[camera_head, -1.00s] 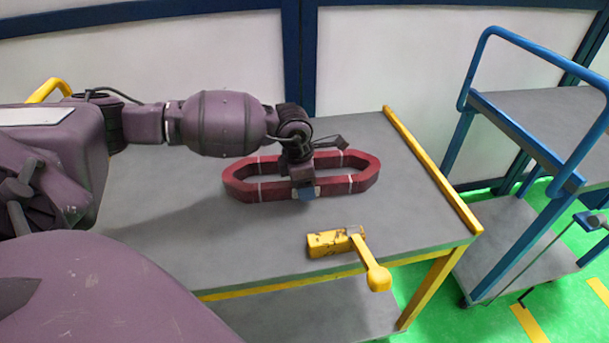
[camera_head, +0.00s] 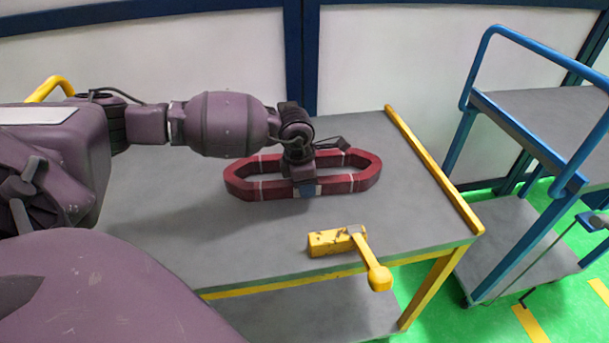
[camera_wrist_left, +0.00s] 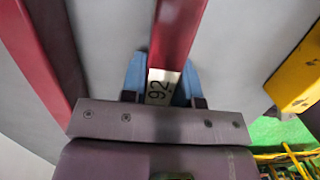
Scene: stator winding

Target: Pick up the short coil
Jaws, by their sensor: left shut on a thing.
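The short coil (camera_head: 342,184) is a dark red, elongated ring with white bands, over the grey table top. I cannot tell whether it touches the table. My left gripper (camera_head: 307,190) comes down over the coil and is shut on its near long side, around the middle. In the left wrist view the blue fingertips (camera_wrist_left: 161,82) sit on both sides of the red coil bar (camera_wrist_left: 176,32), with a white label marked 92 between them. The coil's other long side (camera_wrist_left: 42,62) shows at the left there. My right gripper is not in view.
The grey table (camera_head: 225,240) has a raised yellow rail (camera_head: 432,168) on its right edge. A yellow block with a lever (camera_head: 338,241) is fixed near the front edge. A blue cart (camera_head: 535,130) stands to the right. The table front left of the block is clear.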

